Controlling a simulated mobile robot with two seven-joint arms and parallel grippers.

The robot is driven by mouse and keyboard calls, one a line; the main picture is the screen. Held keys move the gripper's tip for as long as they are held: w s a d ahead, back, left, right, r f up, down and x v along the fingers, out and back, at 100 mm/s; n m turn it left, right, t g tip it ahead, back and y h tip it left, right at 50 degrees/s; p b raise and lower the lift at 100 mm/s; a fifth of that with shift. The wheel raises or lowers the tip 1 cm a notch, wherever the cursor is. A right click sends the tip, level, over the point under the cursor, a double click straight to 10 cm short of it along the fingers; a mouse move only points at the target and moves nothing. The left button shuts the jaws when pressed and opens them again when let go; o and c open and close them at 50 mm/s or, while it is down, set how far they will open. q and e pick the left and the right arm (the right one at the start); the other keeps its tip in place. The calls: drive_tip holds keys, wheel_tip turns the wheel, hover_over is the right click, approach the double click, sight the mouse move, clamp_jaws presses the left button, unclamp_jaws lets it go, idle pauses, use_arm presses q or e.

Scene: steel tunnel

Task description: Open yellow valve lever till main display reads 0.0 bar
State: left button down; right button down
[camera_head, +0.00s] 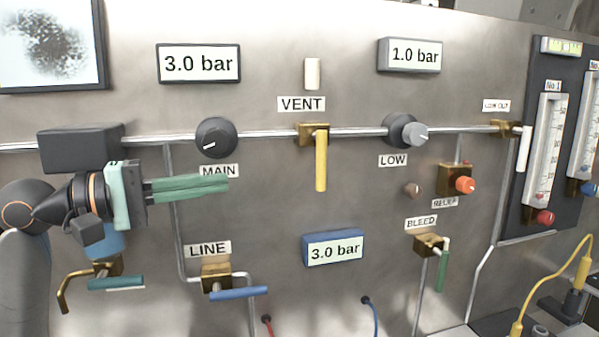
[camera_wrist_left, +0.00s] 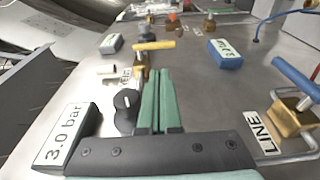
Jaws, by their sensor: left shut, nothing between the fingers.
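The yellow valve lever (camera_head: 321,161) hangs straight down from its brass body under the VENT label (camera_head: 302,104). It also shows in the left wrist view (camera_wrist_left: 154,45), beyond my fingertips. The display at upper left (camera_head: 199,64), above the MAIN knob (camera_head: 216,138), reads 3.0 bar. My left gripper (camera_head: 226,184) is shut and empty, its green fingers pointing right. In the head view it is left of the yellow lever with a gap between them, just below the MAIN label. My right gripper is not in view.
A display at upper right (camera_head: 411,56) reads 1.0 bar, and a blue one (camera_head: 333,248) reads 3.0 bar. The blue LINE lever (camera_head: 239,293) sits below my left gripper. The LOW knob (camera_head: 406,131) and the green BLEED lever (camera_head: 443,271) are to the right.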

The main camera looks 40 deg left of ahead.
use_arm(q)
drive_tip(key=p, duration=0.5)
approach(319, 159)
drive_tip(key=w+d+f, duration=0.2)
drive_tip(key=w, duration=0.3)
drive_tip(key=shift+w+d+r, duration=0.1)
drive_tip(key=shift+w+d, duration=0.25)
drive_tip(key=shift+w, duration=0.25)
drive_tip(key=shift+w, duration=0.1)
